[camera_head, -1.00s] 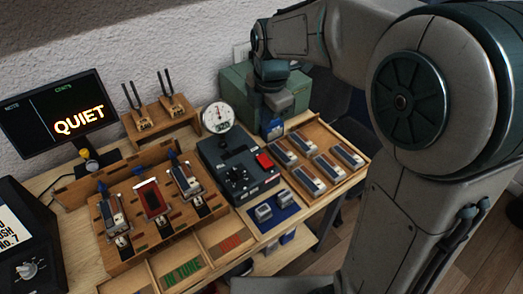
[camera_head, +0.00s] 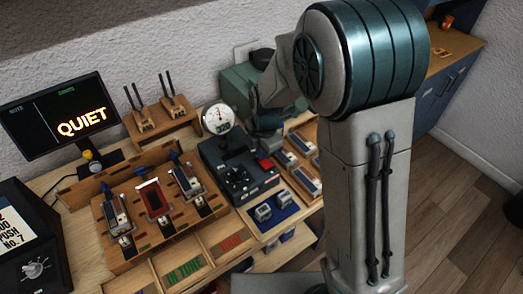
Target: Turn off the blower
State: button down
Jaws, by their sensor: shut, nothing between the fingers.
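A dark control box (camera_head: 228,170) stands in the middle of the bench, with a black knob, a round dial gauge (camera_head: 218,118) at its back and a red button (camera_head: 265,163) at its right end. A green box (camera_head: 238,88) stands behind it against the wall. No label shows which of these is the blower. My gripper (camera_head: 267,136) is small and dark here, between the green box and the red button, partly behind my arm. It is shut with nothing seen in it. I cannot tell whether it touches anything.
A wooden rack (camera_head: 130,245) with several key-like parts stands at the left front. A monitor (camera_head: 52,118) reading "QUIET" stands behind it. A blue tray (camera_head: 275,218) holds two small blocks. My arm hides part of the parts tray (camera_head: 305,165). Open floor (camera_head: 450,220) lies at right.

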aim_at(268, 168)
jog(key=shift+f, duration=0.2)
dwell(0.3)
jog(key=shift+f+g, duration=0.25)
jog(key=shift+g, duration=0.05)
jog(key=shift+s, duration=0.1)
jog(key=shift+s+d+r, duration=0.15)
jog(key=shift+s+d, duration=0.25)
jog(key=shift+s, duration=0.1)
notch_tip(268, 168, up, 14)
jog(key=s+d, duration=0.1)
jog(key=shift+s, duration=0.2)
dwell(0.4)
